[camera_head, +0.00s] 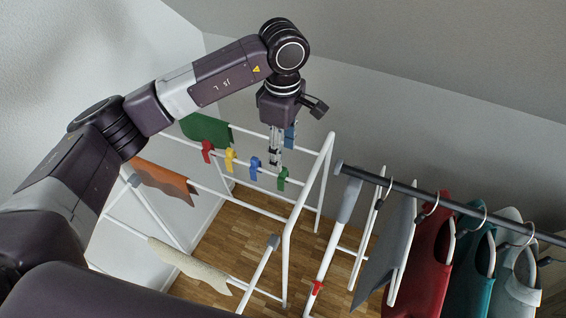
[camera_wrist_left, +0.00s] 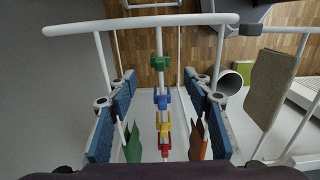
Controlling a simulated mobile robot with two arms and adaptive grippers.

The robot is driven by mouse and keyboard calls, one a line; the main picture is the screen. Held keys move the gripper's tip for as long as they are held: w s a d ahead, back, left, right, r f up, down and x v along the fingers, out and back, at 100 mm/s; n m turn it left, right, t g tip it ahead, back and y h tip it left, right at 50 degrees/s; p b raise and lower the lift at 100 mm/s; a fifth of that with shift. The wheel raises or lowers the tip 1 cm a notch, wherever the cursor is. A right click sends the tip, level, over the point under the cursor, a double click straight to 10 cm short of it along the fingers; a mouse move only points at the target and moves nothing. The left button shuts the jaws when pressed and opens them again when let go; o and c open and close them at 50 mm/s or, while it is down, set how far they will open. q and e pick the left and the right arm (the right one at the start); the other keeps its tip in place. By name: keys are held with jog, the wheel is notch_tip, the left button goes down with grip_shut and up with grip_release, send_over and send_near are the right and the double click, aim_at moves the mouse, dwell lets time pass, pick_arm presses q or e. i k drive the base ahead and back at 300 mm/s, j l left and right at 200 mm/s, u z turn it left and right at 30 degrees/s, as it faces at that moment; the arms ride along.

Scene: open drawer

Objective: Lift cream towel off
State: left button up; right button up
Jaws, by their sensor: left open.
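The cream towel (camera_head: 190,264) hangs over a low near rail of the white drying rack (camera_head: 300,205), at the lower left of the head view. In the left wrist view a beige cloth (camera_wrist_left: 271,88), which looks like the same towel, hangs at the right, outside the fingers. My left gripper (camera_head: 277,153) points down over the rack, beyond the towel and apart from it. Its blue-padded fingers (camera_wrist_left: 160,108) are spread wide and hold nothing. My right gripper is not in view.
Red, yellow, blue and green clips (camera_head: 255,168) sit on a rail near my left gripper. A green cloth (camera_head: 207,129) and an orange cloth (camera_head: 165,182) hang on other rails. Garments (camera_head: 430,255) hang from a dark rod at the right. A grey wall stands behind.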

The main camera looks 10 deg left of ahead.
aim_at(196, 269)
jog(key=k+l, duration=0.15)
jog(key=k, duration=0.35)
jog(key=k+l, duration=0.15)
jog(key=k, duration=0.3)
jog(key=k+l, duration=0.15)
jog(key=k, duration=0.35)
